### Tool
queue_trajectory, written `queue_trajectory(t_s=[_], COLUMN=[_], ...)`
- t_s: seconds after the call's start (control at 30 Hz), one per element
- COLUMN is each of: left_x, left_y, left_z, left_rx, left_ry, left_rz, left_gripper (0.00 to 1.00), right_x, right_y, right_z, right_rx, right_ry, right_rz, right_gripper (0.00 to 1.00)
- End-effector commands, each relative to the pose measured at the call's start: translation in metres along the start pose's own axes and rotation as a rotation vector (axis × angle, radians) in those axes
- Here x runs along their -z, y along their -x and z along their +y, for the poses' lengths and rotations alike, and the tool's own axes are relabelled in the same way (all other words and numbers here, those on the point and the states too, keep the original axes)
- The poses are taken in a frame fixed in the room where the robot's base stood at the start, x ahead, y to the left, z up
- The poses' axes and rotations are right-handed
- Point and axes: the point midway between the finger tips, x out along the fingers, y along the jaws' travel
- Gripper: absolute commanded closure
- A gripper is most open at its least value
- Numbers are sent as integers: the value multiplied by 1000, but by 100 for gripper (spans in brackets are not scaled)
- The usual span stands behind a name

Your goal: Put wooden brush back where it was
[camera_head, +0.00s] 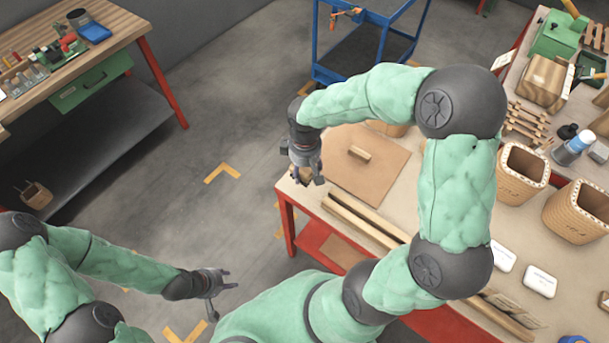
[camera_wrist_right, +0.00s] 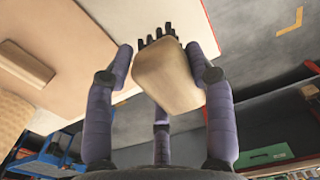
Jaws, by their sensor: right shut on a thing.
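My right gripper (camera_head: 304,177) hangs over the left corner of the workbench (camera_head: 420,165), pointing down. In the right wrist view its fingers (camera_wrist_right: 165,75) are shut on the wooden brush (camera_wrist_right: 168,80), a light wooden block with dark bristles at its far end. In the head view the brush is mostly hidden by the gripper, and I cannot make it out clearly. My left gripper (camera_head: 222,293) is open and empty, low over the floor at the lower left, away from the workbench.
A brown board with a small wooden block (camera_head: 359,153) lies beside the right gripper. Long wooden strips (camera_head: 365,222) lie along the front edge. Ribbed wooden coil boxes (camera_head: 522,172), white packs (camera_head: 540,281) and bottles stand further right. A blue cart (camera_head: 368,40) stands behind.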

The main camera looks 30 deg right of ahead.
Motion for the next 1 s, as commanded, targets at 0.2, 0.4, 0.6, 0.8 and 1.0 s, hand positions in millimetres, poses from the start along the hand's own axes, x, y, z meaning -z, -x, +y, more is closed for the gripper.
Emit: queue_trajectory(t_s=[0.2, 0.4, 0.6, 0.8, 1.0], left_x=[0, 1, 1, 1, 1], left_y=[-6, -15, -14, -16, -16], left_z=[-2, -5, -5, -6, -6], left_rx=[0, 0, 0, 0, 0], left_ry=[0, 0, 0, 0, 0], left_rz=[0, 0, 0, 0, 0], left_gripper=[60, 60, 60, 60, 60], right_x=[7, 6, 7, 6, 6], right_y=[-14, -41, -41, -45, -44], right_z=[8, 7, 7, 7, 7], right_rx=[0, 0, -1, 0, 0], right_ry=[0, 1, 0, 0, 0], right_rz=[0, -1, 1, 1, 0], right_gripper=[87, 87, 87, 87, 22])
